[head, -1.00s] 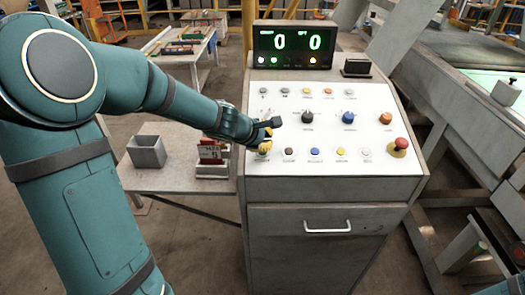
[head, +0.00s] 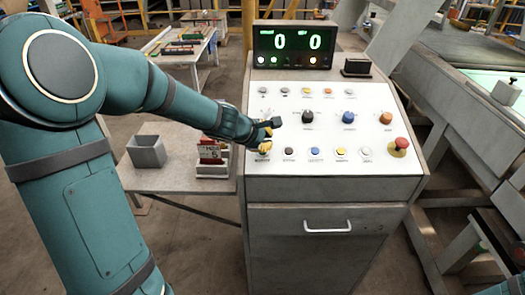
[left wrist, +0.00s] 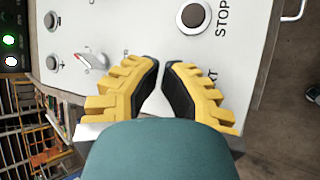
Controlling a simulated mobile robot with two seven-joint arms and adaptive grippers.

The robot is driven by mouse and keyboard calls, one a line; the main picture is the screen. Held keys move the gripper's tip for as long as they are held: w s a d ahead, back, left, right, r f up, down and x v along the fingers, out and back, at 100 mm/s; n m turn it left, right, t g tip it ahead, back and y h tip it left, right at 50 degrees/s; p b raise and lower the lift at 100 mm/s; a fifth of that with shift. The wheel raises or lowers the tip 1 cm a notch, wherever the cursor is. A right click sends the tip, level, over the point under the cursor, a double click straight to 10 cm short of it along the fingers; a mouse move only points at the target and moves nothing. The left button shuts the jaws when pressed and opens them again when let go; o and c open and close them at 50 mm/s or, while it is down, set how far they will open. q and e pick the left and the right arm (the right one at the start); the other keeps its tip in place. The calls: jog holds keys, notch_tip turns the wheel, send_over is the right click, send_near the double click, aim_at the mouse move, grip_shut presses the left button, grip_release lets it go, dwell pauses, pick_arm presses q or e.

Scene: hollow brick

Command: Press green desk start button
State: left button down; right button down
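The control desk's white sloped panel (head: 330,130) carries rows of buttons and knobs. My left gripper (head: 268,139) is at the panel's lower left corner, over the spot of the green start button. In the head view the yellow fingers cover most of that button. In the left wrist view, the yellow fingers (left wrist: 162,66) point at the panel with their tips nearly together and nothing seen between them. The green button is hidden there, so I cannot tell whether they touch it. A dark button (left wrist: 193,15) marked STOP lies beside them. My right gripper is not in view.
A red mushroom button (head: 401,143) stands at the panel's right. A black display (head: 292,46) reads 0 and 0, with small lamps below. A grey bin (head: 147,151) and a red card holder (head: 212,152) stand on the side table (head: 175,180) to the left.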

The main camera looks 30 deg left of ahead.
pick_arm(q)
jog(key=shift+w+f, duration=0.1)
jog(key=shift+f, duration=0.25)
jog(key=shift+w+a+f+b, duration=0.1)
jog(key=shift+f+b, duration=0.25)
jog(key=shift+b, duration=0.2)
dwell(0.4)
jog(key=shift+r, duration=0.2)
jog(key=shift+s+r+p, duration=0.2)
jog(key=shift+r+p, duration=0.45)
jog(key=r+p, duration=0.2)
jog(key=r, duration=0.1)
jog(key=s+d+r+p, duration=0.1)
jog(key=p, duration=0.1)
jog(key=shift+s+r, duration=0.1)
jog(key=shift+r, duration=0.3)
dwell(0.7)
